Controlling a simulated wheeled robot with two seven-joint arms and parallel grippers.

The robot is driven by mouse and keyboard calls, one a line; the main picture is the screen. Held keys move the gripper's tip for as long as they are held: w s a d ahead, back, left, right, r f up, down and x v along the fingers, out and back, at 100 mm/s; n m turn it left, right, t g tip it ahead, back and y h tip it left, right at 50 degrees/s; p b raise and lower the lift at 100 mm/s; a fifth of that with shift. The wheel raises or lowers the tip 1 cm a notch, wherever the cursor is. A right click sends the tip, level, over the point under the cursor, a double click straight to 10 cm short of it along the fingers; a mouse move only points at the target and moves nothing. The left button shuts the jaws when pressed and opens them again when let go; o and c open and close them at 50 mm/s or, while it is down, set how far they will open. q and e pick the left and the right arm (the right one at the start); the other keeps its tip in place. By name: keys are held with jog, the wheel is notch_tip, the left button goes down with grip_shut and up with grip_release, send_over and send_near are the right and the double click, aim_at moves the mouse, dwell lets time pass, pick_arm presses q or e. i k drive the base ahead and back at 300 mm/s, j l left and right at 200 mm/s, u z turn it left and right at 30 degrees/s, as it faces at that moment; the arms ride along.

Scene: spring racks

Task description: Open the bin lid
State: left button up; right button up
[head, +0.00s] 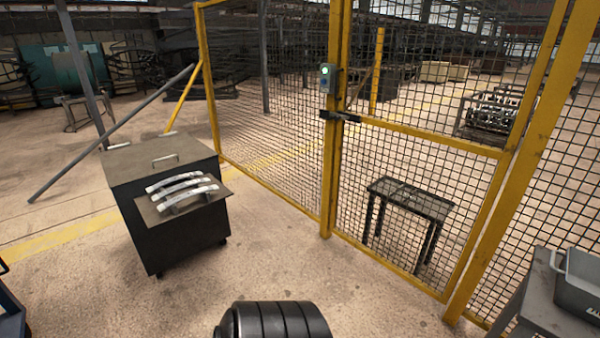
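A dark grey bin (185,242) on small casters stands on the floor left of centre. Its flat lid (135,165) lies shut on top, with a light metal bar handle (165,160) on it. A shelf at the bin's front (222,192) carries several curved, silvery leaf springs (183,190). The inside of the bin is hidden by the lid. Neither of my grippers shows in the head view.
A yellow mesh fence (212,85) with a gate (420,137) stands behind and right of the bin. A small dark table (410,198) is behind the mesh. A grey container (578,285) sits on a bench (535,300) at right.

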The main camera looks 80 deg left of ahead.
aim_at(124, 163)
jog(key=j+u, duration=0.1)
jog(key=u, duration=0.4)
jog(key=j+u, duration=0.15)
jog(key=u, duration=0.35)
jog(key=j+u, duration=0.1)
jog(key=u, duration=0.4)
jog(key=j+u, duration=0.15)
jog(key=u, duration=0.35)
jog(key=i+j+u, duration=1)
jog(key=j, duration=0.15)
jog(key=i+j, duration=0.3)
